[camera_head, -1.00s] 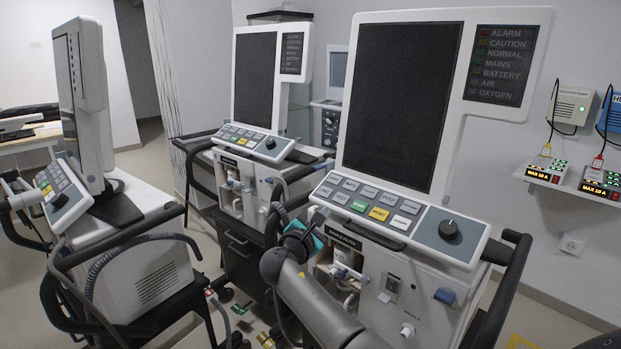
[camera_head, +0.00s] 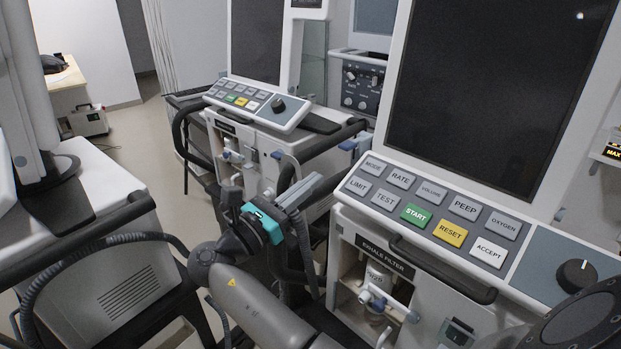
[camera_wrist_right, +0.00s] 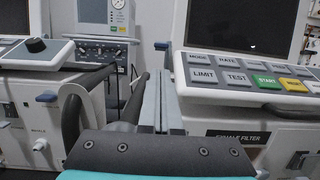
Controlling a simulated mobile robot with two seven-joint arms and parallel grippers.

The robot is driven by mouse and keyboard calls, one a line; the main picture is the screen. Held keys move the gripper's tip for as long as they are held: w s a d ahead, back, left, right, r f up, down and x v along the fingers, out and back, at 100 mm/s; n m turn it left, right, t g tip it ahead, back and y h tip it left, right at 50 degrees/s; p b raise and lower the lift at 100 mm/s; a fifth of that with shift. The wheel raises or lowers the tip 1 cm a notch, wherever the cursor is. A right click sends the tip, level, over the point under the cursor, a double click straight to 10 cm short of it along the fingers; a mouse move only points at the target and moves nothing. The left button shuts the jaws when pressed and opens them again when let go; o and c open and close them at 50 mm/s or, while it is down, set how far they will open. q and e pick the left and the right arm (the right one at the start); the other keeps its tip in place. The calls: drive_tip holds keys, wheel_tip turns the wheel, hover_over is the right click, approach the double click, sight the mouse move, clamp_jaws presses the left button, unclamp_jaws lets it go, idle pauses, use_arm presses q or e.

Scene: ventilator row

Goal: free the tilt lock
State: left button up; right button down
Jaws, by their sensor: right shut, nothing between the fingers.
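The nearest ventilator has a control panel (camera_head: 425,215) below its dark screen (camera_head: 485,90). I cannot tell for sure which part is its tilt lock. In the wrist view, a small dark blue tab (camera_wrist_right: 161,46) shows just beyond my fingertips, left of the panel. My right gripper (camera_head: 308,186), with a teal band, is shut and empty. It is left of the nearest panel's left end, apart from it in the head view. In the wrist view its fingers (camera_wrist_right: 158,85) point forward. My left gripper is out of view.
A second ventilator's panel (camera_head: 258,103) stands behind, and a white-topped one (camera_head: 75,205) at the left. A handle bar (camera_head: 440,268) and an open filter bay are below the nearest panel. Hoses and black rails crowd around my right arm. Floor (camera_head: 125,140) shows at the back left.

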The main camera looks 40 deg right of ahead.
sight(355, 143)
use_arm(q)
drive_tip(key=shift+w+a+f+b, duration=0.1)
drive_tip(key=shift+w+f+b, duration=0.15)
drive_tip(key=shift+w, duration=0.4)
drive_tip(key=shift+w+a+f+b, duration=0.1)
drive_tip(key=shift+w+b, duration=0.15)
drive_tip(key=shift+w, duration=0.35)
use_arm(e)
drive_tip(key=x, duration=0.7)
drive_tip(key=shift+d, duration=0.3)
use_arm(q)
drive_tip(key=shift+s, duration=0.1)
